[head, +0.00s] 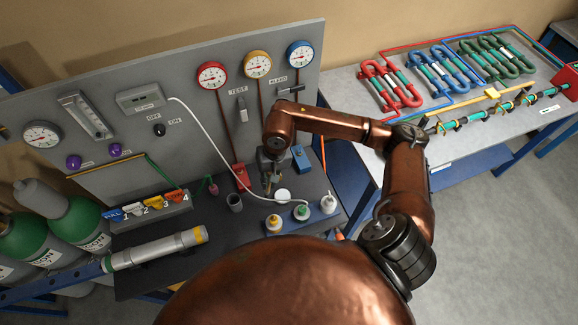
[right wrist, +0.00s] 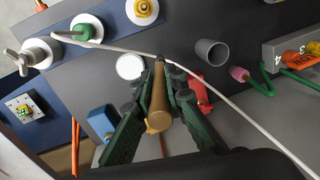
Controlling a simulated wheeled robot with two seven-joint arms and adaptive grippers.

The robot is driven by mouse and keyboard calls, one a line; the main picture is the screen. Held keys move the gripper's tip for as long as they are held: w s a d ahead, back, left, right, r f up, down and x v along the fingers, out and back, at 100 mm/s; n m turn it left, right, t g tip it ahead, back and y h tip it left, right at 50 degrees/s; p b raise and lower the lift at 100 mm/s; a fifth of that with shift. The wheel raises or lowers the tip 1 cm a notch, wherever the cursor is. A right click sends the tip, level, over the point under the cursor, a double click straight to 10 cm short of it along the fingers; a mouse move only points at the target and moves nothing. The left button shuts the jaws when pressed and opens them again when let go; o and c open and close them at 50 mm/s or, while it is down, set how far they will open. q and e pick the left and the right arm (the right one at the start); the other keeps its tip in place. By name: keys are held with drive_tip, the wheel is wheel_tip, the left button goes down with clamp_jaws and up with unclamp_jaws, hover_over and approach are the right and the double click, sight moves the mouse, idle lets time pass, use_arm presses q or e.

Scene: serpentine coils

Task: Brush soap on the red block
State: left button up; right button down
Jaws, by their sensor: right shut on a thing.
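My right gripper (head: 270,172) is over the dark bench top, close to the panel. In the right wrist view the gripper (right wrist: 160,88) is shut on a tan, brush-like handle (right wrist: 158,112). A round white dish (head: 283,195) lies near the fingertips and also shows in the wrist view (right wrist: 130,67). I cannot tell which thing holds soap. My left gripper is not in view.
A blue block (head: 301,158) stands right of the gripper. Gauges are on the panel behind. Bare bench lies left of the cup.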

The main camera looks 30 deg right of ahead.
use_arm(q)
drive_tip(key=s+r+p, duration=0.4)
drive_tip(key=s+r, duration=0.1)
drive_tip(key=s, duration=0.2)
use_arm(e)
drive_tip(key=s+d+f+m+t+y+p, duration=0.1)
drive_tip(key=d+m+t, duration=0.1)
drive_tip(key=d+m, duration=0.45)
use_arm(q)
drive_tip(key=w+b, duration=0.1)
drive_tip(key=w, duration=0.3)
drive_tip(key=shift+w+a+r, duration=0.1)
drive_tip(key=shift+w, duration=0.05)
use_arm(e)
wheel_tip(320, 180, down, 6)
drive_tip(key=d+n, duration=0.1)
drive_tip(key=shift+s+d, duration=0.2)
drive_tip(key=shift+d, duration=0.05)
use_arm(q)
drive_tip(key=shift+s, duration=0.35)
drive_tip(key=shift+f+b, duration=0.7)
use_arm(e)
drive_tip(key=shift+f, duration=0.6)
